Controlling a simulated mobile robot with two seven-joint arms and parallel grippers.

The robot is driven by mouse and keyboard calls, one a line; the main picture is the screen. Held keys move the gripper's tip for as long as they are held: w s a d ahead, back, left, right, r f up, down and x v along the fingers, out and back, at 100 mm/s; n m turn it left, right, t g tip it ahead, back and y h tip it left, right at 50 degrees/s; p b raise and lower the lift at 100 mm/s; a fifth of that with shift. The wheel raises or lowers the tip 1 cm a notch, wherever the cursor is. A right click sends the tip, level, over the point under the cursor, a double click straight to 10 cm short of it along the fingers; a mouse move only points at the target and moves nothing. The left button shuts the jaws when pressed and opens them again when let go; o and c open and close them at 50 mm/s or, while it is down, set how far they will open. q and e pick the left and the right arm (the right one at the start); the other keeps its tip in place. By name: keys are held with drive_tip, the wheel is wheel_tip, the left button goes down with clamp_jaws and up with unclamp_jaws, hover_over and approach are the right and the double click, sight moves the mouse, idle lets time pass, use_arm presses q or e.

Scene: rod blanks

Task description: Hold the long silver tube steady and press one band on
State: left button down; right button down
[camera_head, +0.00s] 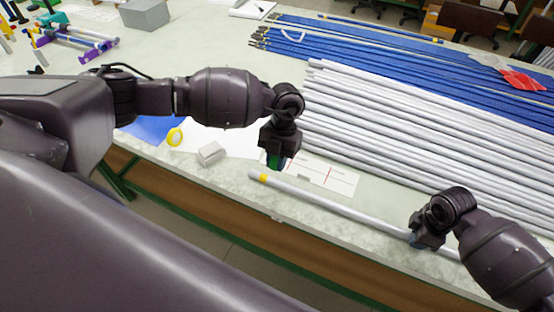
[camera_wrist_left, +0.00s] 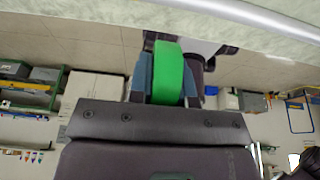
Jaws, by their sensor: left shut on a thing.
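The long silver tube (camera_head: 335,206) lies along the near edge of the table, with a yellow band (camera_head: 263,177) near its left end. My left gripper (camera_head: 273,158) is shut on a green band (camera_wrist_left: 168,75), held above and beyond the tube's left end, apart from it. The green band shows clearly between the fingers in the left wrist view, where a pale tube (camera_wrist_left: 250,14) crosses the top. My right gripper (camera_head: 424,238) is over the tube toward its right part; its fingertips are mostly hidden, so its grip is unclear.
Many silver tubes (camera_head: 400,125) and blue tubes (camera_head: 380,55) lie stacked behind. The table's front edge runs close below the tube.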

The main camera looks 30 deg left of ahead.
use_arm(q)
drive_tip(key=shift+f, duration=2.85)
drive_tip(key=shift+f, duration=0.65)
idle(0.8)
drive_tip(key=shift+r, duration=0.1)
drive_tip(key=shift+r, duration=3.45)
use_arm(e)
drive_tip(key=c, duration=0.9)
unclamp_jaws()
drive_tip(key=shift+o, duration=0.2)
drive_tip(key=shift+r, duration=0.1)
wheel_tip(320, 180, up, 12)
